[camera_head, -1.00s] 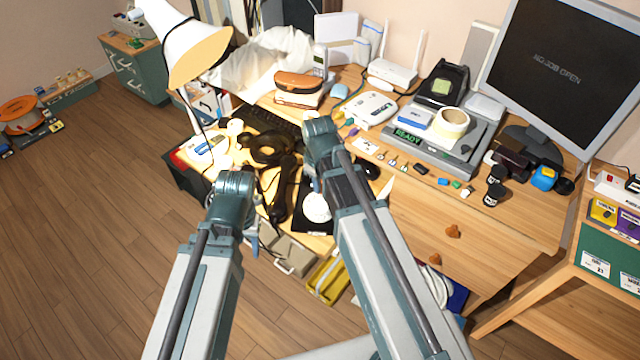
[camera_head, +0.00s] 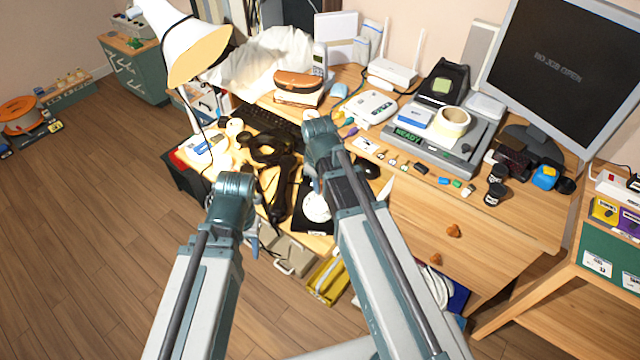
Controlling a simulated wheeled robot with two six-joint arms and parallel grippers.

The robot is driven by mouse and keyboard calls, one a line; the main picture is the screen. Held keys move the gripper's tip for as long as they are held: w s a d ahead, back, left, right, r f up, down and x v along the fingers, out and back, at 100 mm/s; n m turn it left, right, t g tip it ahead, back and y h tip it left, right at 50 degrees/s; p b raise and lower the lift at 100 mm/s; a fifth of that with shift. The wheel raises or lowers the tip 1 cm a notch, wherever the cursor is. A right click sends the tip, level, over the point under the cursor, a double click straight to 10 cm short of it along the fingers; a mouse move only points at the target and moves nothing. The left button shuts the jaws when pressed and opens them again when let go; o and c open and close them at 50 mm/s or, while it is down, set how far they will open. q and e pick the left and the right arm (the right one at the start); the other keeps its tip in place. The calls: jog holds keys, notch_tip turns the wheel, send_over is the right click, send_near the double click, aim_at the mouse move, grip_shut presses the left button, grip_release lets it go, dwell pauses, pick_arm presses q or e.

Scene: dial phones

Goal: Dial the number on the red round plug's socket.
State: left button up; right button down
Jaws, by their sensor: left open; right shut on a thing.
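A black phone with a round white dial (camera_head: 317,207) sits at the desk's front, partly hidden by my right arm. A dark curved piece, perhaps its handset (camera_head: 283,190), shows left of the dial. My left gripper (camera_head: 254,241) is mostly hidden behind my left arm, low beside the desk's front edge; it is open. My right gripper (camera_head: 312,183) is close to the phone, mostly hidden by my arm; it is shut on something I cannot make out. At the right edge, a white unit (camera_head: 612,186) with a small red part stands on the side table; I cannot tell whether it holds the round plug.
A white lamp (camera_head: 190,45) stands at the desk's left. A grey device (camera_head: 440,150), a tape roll (camera_head: 452,122) and a monitor (camera_head: 560,70) fill the back right. Yellow and purple labelled boxes (camera_head: 604,209) stand on the side table (camera_head: 555,285).

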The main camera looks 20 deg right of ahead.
jog(key=shift+w+f, duration=0.15)
jog(key=shift+f, duration=0.2)
jog(key=shift+d, duration=0.1)
dwell(0.3)
jog(key=shift+s+d, duration=0.35)
jog(key=shift+d, duration=0.15)
jog(key=shift+b, duration=0.3)
jog(key=shift+s+d+f, duration=0.15)
jog(key=shift+s+d, duration=0.25)
jog(key=shift+s, duration=0.05)
jog(key=shift+s+d+f+b, duration=0.2)
jog(key=shift+s+b, duration=0.1)
jog(key=shift+s, duration=0.25)
